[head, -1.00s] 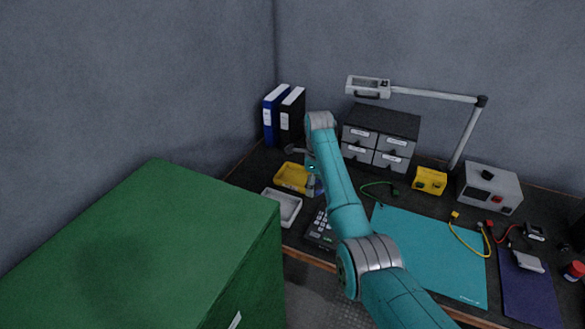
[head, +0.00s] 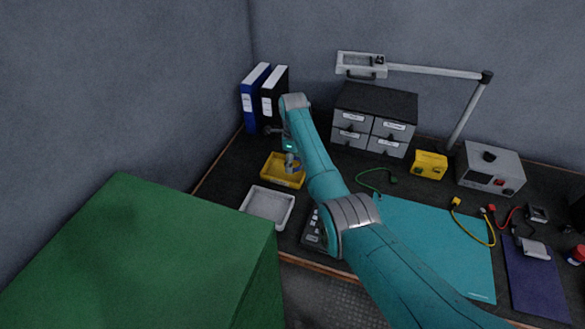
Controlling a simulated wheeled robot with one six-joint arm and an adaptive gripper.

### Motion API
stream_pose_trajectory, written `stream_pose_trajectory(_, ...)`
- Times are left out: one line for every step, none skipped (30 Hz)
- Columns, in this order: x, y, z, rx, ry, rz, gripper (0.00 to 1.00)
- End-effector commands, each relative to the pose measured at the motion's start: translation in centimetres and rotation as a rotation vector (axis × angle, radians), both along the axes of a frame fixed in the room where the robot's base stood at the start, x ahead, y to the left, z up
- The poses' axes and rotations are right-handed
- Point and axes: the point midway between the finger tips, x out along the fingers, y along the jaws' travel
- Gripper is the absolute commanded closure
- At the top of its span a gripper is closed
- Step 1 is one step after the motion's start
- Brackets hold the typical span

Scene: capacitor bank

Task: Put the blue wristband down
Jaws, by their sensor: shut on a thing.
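My gripper (head: 291,165) is small in the head view, at the far left end of my teal arm. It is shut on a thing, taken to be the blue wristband. The band itself is too small or hidden to make out between the fingers. The gripper appears over the right part of a yellow tray (head: 270,178), and its height above the tray is hard to tell. A white tray (head: 248,207) lies just in front of the yellow one.
Blue and black binders (head: 273,98) and a grey drawer unit (head: 352,121) stand behind. A keypad device (head: 312,232) is partly behind my arm. A teal mat (head: 440,245) lies right. A green cabinet (head: 150,250) stands at front left.

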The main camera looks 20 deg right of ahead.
Motion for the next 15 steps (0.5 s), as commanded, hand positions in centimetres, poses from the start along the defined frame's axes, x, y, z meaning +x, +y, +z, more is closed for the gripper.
stream_pose_trajectory(-0.1,0.0,-0.7,0.000,0.003,0.000,0.51)
stream_pose_trajectory(-0.1,0.0,-1.1,0.000,0.004,0.000,0.51)
stream_pose_trajectory(-0.1,0.0,-1.7,0.000,0.004,0.000,0.51)
stream_pose_trajectory(-0.1,0.0,-2.1,0.000,0.004,0.000,0.51)
stream_pose_trajectory(-0.1,0.0,-2.5,0.000,0.004,0.000,0.51)
stream_pose_trajectory(-0.1,0.0,-3.0,0.000,0.003,0.000,0.51)
stream_pose_trajectory(-0.1,0.0,-3.3,0.000,0.002,0.000,0.51)
stream_pose_trajectory(-0.1,0.0,-3.5,0.000,0.002,0.000,0.51)
stream_pose_trajectory(0.0,0.0,-3.7,0.000,0.001,0.000,0.51)
stream_pose_trajectory(0.0,0.0,-3.8,0.000,0.000,0.000,0.51)
stream_pose_trajectory(0.0,0.0,-3.8,0.000,0.000,0.000,0.51)
stream_pose_trajectory(0.0,0.0,-3.8,0.000,0.000,0.000,0.51)
stream_pose_trajectory(0.0,0.0,-3.8,0.000,0.000,0.000,0.51)
stream_pose_trajectory(0.0,0.0,-3.8,0.000,0.000,0.000,0.51)
stream_pose_trajectory(0.0,0.0,-3.8,0.000,0.000,0.000,0.51)
